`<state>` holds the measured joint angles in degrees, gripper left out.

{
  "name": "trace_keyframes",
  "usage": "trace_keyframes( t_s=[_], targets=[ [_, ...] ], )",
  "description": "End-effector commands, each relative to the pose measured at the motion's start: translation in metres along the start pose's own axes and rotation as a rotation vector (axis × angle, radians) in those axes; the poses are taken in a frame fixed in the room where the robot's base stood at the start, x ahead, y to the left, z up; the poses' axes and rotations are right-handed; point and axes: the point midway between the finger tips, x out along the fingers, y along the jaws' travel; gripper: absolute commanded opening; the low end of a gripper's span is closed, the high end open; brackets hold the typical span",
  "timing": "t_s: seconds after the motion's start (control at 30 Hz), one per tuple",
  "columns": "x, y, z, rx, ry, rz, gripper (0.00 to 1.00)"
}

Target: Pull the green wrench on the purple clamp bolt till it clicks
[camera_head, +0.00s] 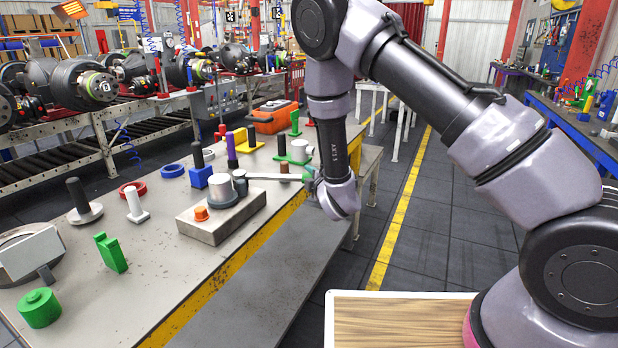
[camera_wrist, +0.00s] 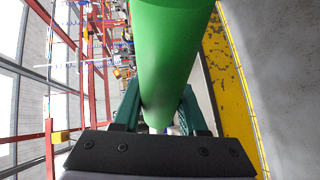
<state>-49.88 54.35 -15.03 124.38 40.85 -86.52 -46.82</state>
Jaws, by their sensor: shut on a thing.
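The wrench has a pale shaft (camera_head: 275,177) and a green handle (camera_head: 308,174). It lies roughly level in the head view, its dark head (camera_head: 240,184) at the grey clamp block (camera_head: 215,232). My gripper (camera_head: 314,183) is at the handle end, beyond the bench's right edge. In the wrist view the green handle (camera_wrist: 172,55) runs between the two fingers of my gripper (camera_wrist: 160,108), which is shut on it. An orange bolt (camera_head: 201,213) shows on the block's near side. No purple bolt shows under the wrench head. A purple upright piece (camera_head: 232,150) stands behind the block.
The bench (camera_head: 165,265) holds a green block (camera_head: 110,253), a green cylinder (camera_head: 39,307), a blue block piece (camera_head: 200,175), a red ring (camera_head: 132,188) and an orange toolbox (camera_head: 273,117). Floor right of the bench is clear around a yellow line (camera_head: 400,222).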

Motion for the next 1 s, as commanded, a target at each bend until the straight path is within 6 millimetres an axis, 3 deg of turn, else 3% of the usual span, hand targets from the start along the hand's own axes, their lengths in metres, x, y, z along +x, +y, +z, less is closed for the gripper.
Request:
trace_keyframes(
  t_s=[1.0],
  targets=[
    [-0.011,0.059,-0.007,0.002,0.001,0.004,0.0]
  ],
)
